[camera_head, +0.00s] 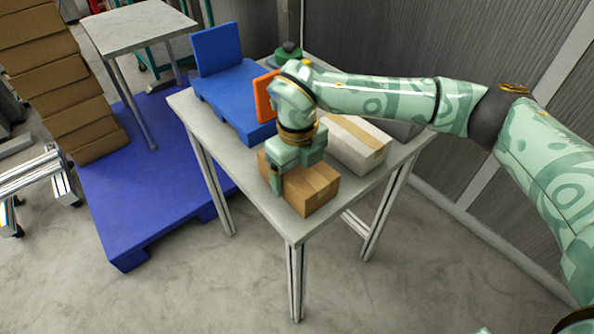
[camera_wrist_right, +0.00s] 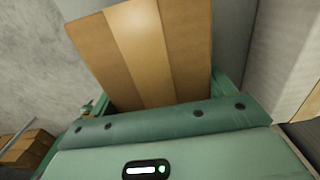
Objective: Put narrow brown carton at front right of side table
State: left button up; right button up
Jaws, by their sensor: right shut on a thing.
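The narrow brown carton (camera_head: 311,187) is at the front corner of the grey side table (camera_head: 294,228), with a lighter tape strip across its top. My right gripper (camera_head: 284,178) comes down over the carton and is shut on it. In the right wrist view the brown carton (camera_wrist_right: 150,50) fills the space between the fingers (camera_wrist_right: 160,95). Whether the carton's underside touches the table top is hard to tell. My left gripper is not in view.
A white carton (camera_head: 353,143) stands just behind the brown one. A blue pallet (camera_head: 140,185), another table (camera_head: 139,27) and stacked brown boxes (camera_head: 52,70) stand farther left.

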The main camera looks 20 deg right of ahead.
jog(key=o, duration=1.1)
jog(key=shift+f, duration=0.15)
jog(key=shift+o, duration=0.2)
notch_tip(320, 180, up, 12)
jog(key=p, duration=0.4)
jog(key=shift+r, duration=0.2)
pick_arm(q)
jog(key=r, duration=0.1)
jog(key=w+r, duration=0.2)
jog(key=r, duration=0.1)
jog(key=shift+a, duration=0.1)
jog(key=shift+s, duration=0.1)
pick_arm(e)
jog(key=shift+f, duration=0.1)
